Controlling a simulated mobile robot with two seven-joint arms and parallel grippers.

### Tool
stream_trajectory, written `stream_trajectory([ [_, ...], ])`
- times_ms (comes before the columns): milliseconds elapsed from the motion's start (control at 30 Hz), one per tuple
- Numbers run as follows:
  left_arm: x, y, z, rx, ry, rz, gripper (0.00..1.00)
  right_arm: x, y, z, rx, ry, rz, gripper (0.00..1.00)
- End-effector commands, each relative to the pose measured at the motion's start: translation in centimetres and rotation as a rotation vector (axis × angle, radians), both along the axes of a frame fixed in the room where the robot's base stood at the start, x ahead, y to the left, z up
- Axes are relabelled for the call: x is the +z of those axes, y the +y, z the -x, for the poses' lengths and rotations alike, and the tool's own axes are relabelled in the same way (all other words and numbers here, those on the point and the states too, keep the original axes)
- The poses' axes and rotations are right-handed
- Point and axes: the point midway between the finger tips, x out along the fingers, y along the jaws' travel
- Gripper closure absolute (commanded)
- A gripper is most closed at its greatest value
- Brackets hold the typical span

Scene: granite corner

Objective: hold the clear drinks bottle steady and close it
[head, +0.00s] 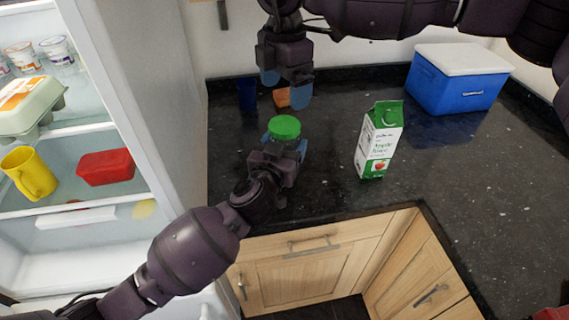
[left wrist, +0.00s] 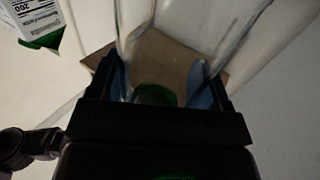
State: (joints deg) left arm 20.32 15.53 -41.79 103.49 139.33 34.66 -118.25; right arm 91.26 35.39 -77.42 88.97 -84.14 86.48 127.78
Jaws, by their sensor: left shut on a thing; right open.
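The clear drinks bottle (head: 282,147) stands on the dark counter, with a green cap (head: 285,127) at its top. I cannot tell whether the cap is tight. My left gripper (head: 286,150) is shut around the bottle below the cap, and its fingers and wrist hide much of the body. In the left wrist view the clear bottle (left wrist: 170,25) rises between the two blue fingers of the left gripper (left wrist: 158,85). My right gripper (head: 286,88) is open above and behind the cap, pointing down, with nothing seen held.
A green and white juice carton (head: 378,142) stands to the right. A blue cool box (head: 459,80) is at the back right. A dark blue cup (head: 247,93) and an orange object (head: 282,97) are behind. The open fridge (head: 95,125) is left.

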Motion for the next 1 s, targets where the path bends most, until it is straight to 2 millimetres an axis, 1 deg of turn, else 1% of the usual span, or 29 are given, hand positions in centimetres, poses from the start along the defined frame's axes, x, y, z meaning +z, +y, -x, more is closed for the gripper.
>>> stream_trajectory([
  [33, 0.0, 0.0, 0.0, 0.000, 0.000, 0.000, 0.77, 0.0, 0.0, 0.0, 0.000, 0.000, 0.000, 0.10],
  [133, 0.0, 0.0, 0.0, 0.000, 0.001, 0.000, 0.92, -0.4, -0.1, 0.1, -0.002, 0.009, 0.000, 0.10],
  [167, 0.0, 0.0, 0.0, 0.000, 0.001, 0.000, 0.95, -0.7, -0.1, 0.2, -0.002, 0.013, -0.002, 0.10],
  [267, 0.0, 0.0, 0.0, 0.000, 0.000, 0.000, 0.95, -1.2, 0.5, 0.5, 0.003, 0.034, -0.034, 0.10],
  [367, 0.0, 0.0, 0.0, 0.000, 0.000, 0.000, 0.95, -1.1, 0.6, 0.5, 0.114, 0.032, -0.044, 0.10],
  [1000, 0.0, 0.0, 0.0, 0.000, 0.001, 0.000, 0.95, -0.5, 0.8, 0.4, 1.020, 0.000, -0.056, 0.10],
])
